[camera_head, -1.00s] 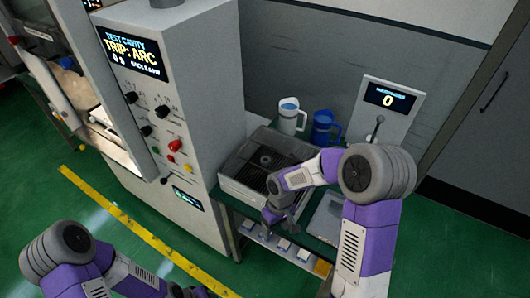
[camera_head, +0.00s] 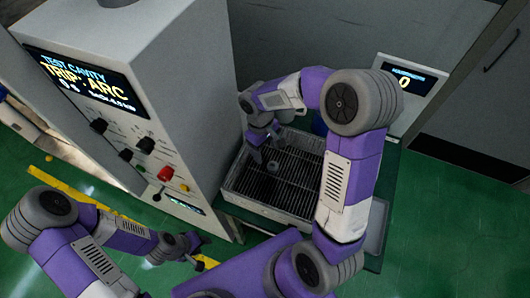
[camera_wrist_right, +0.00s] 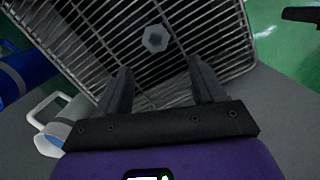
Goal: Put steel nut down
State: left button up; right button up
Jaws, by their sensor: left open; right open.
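In the head view my right gripper (camera_head: 262,146) is over the rack's back left part. My left gripper (camera_head: 200,252) is open and empty, low in front of the cabinet.
The grey test cabinet (camera_head: 160,60) with knobs and a TRIP: ARC display stands left of the tray. A panel reading 0 (camera_head: 402,80) stands behind. The rack's front is clear.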

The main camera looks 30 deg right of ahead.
aim_at(273, 166)
jog(key=shift+s+d+f, duration=0.2)
jog(key=shift+s+f, duration=0.65)
jog(key=shift+s, duration=0.25)
jog(key=f, duration=0.3)
jog(key=shift+d+f, duration=0.4)
jog(key=shift+s+f, duration=0.25)
jog(key=shift+f, duration=0.15)
jog(key=shift+w, duration=0.1)
jog(key=shift+c, duration=1)
jog(key=shift+r, duration=0.1)
grip_shut()
